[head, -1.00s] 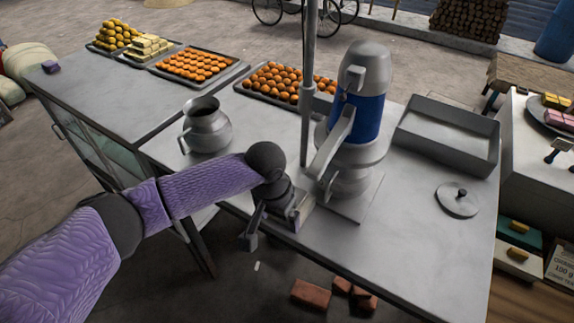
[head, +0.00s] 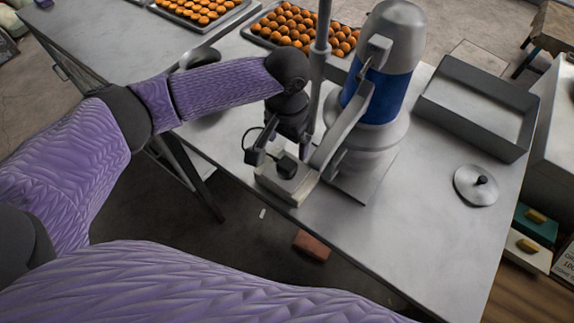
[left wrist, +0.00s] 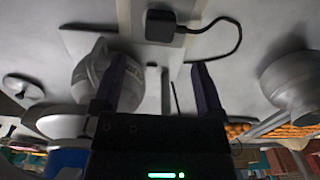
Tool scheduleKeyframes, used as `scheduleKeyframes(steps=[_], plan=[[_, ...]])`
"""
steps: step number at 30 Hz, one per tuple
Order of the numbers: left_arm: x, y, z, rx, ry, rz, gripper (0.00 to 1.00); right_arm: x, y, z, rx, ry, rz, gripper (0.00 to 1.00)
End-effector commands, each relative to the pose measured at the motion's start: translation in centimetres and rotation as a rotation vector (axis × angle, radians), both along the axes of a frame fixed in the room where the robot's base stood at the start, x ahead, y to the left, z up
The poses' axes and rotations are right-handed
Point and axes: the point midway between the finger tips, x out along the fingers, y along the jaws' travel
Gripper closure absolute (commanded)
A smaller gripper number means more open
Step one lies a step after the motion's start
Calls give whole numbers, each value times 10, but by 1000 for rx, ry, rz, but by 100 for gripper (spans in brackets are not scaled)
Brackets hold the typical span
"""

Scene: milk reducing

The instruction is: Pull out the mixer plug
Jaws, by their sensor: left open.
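The mixer (head: 384,98) has a blue and grey body and stands on the metal table. Beside its base is a pale socket box (head: 290,186) at the table's front edge. The black mixer plug (head: 286,166) sits on the box, with a thin dark cord curving away; the plug also shows at the top of the left wrist view (left wrist: 160,26). My left gripper (head: 283,148) is open just behind the plug. In the wrist view its fingers (left wrist: 159,62) are spread with nothing between them, and the plug lies beyond the tips. My right gripper is out of view.
A metal pole (head: 320,50) rises close to my left wrist. A metal pot (left wrist: 290,80) is mostly hidden behind my arm in the head view. An empty grey tray (head: 478,112) and a lid (head: 476,186) are at the right. Trays of orange balls (head: 302,28) stand behind.

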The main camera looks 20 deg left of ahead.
Motion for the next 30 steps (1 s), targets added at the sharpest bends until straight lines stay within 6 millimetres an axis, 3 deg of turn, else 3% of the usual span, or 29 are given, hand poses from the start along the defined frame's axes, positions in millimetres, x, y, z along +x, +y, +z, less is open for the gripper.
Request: scheduleKeyframes(steps=[11,20,30], plan=[[0,0,-49,1,-1,-1,9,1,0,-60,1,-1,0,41],[0,0,-80,-1,1,1,9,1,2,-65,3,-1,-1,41],[0,0,-83,-1,1,0,9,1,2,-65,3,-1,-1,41]])
